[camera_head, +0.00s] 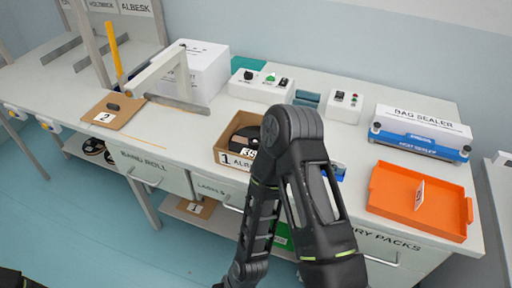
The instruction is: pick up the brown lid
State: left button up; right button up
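A flat brown cardboard piece (128,107) marked 2 lies on the left part of the bench, with a small dark object on it. Another brown piece (200,206) marked 1 lies on the shelf under the bench. I cannot tell for sure which of these is the brown lid. My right arm bends over the bench beside this box and runs down out of the picture. Neither gripper's fingertips show.
A white box (208,70) with a pale frame stands behind the flat piece. Control boxes (262,87) line the back. A bag sealer (420,130) and an orange tray (388,200) are on the right. Black reels (93,146) lie on the lower shelf.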

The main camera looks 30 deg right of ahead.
aim_at(114, 110)
jog(key=z, duration=0.55)
jog(key=i+j+z, duration=0.1)
jog(key=j+z, duration=1.15)
jog(key=j, duration=1.05)
